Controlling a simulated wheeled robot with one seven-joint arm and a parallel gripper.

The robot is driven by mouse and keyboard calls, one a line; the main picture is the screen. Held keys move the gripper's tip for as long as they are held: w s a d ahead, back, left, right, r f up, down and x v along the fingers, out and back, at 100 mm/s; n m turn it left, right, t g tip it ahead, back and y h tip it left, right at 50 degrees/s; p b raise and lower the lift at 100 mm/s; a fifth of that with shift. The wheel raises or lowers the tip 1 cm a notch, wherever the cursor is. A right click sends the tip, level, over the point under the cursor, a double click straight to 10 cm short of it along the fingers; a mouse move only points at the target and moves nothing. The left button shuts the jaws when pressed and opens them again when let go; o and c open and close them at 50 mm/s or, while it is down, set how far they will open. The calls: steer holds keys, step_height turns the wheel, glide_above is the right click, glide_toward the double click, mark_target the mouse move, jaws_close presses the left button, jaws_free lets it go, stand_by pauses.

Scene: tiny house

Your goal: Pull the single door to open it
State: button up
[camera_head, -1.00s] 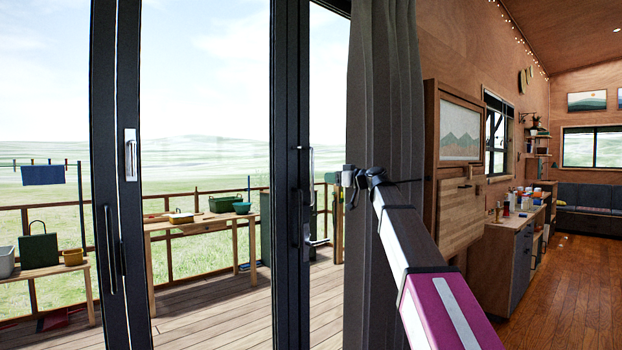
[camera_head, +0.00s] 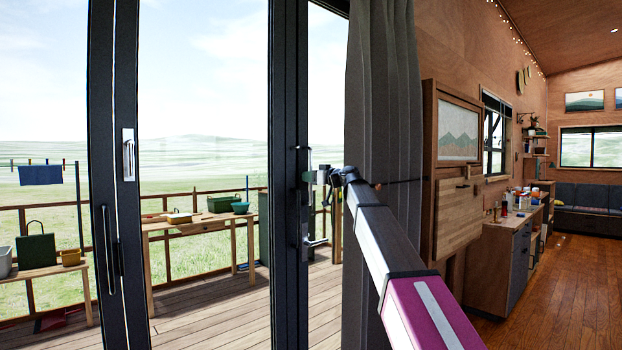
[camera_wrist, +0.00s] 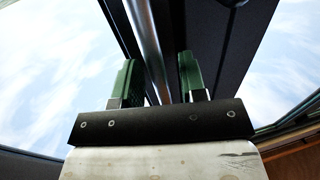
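The glass door has a dark frame (camera_head: 289,120), which stands upright left of the grey curtain and looks shut. My gripper (camera_head: 314,177) is at the frame's right side, by the upper part of the handle. In the wrist view, my gripper (camera_wrist: 158,70) has its two green fingers apart. A silver bar (camera_wrist: 146,42) passes between them, with gaps showing on both sides. Whether the fingers touch the bar at depth is unclear.
A grey curtain (camera_head: 384,110) hangs right behind my arm. Another dark frame (camera_head: 114,190) with a silver latch stands at the left. A wooden table (camera_head: 190,228) is outside on the deck. A cabinet (camera_head: 500,250) stands at the right, with clear wooden floor beside it.

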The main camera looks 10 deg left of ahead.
mark_target(298, 175)
jaws_close()
steer(key=x, duration=0.7)
steer(key=shift+w, duration=0.5)
steer(key=shift+d, duration=0.1)
steer(key=shift+s, duration=0.1)
steer(key=shift+o, duration=0.4)
jaws_free()
